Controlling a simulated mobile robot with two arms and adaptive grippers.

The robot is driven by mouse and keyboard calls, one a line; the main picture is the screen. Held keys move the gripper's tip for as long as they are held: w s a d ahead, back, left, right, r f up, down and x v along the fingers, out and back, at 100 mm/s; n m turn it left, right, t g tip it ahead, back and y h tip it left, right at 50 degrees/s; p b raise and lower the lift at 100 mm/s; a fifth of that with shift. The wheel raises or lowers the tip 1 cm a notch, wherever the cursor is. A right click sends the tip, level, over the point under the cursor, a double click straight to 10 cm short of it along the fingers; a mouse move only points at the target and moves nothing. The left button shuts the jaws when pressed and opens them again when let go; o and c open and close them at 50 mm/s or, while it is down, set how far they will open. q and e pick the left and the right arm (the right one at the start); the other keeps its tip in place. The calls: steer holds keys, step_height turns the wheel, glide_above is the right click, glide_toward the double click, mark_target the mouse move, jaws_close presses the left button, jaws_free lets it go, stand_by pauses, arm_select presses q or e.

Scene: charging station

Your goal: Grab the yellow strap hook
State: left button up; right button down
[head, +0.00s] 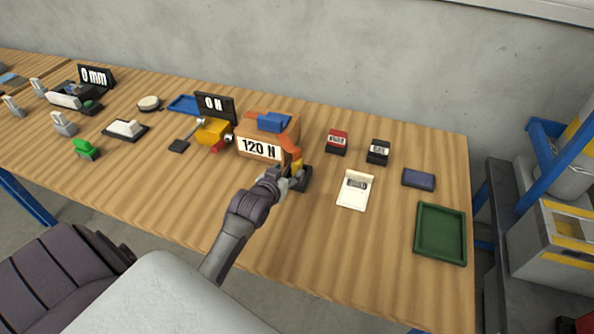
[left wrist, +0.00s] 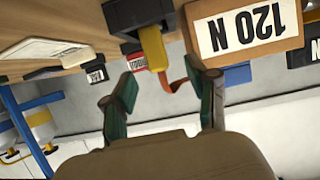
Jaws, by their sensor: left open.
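The yellow strap hook (head: 297,168) stands upright on a small black base beside the orange strapped box with the 120 N sign (head: 260,149). It also shows in the left wrist view, which is upside down, as a yellow block (left wrist: 153,48) at the end of the black base, near an orange strap. My left gripper (head: 285,178) is at the near side of the hook and partly hides it and the base. My right gripper is not in view.
Right of the hook are a red box (head: 337,141), a black box (head: 378,152), a white card (head: 355,190), a dark blue block (head: 418,180) and a green tray (head: 440,258). A yellow device with a 0 N display (head: 214,107) is left. The table's front middle is clear.

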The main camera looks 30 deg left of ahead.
mark_target(295, 167)
arm_select(q)
steer(key=x, duration=0.7)
steer(key=shift+d+f+p, duration=0.2)
steer(key=shift+p, duration=0.2)
jaws_close()
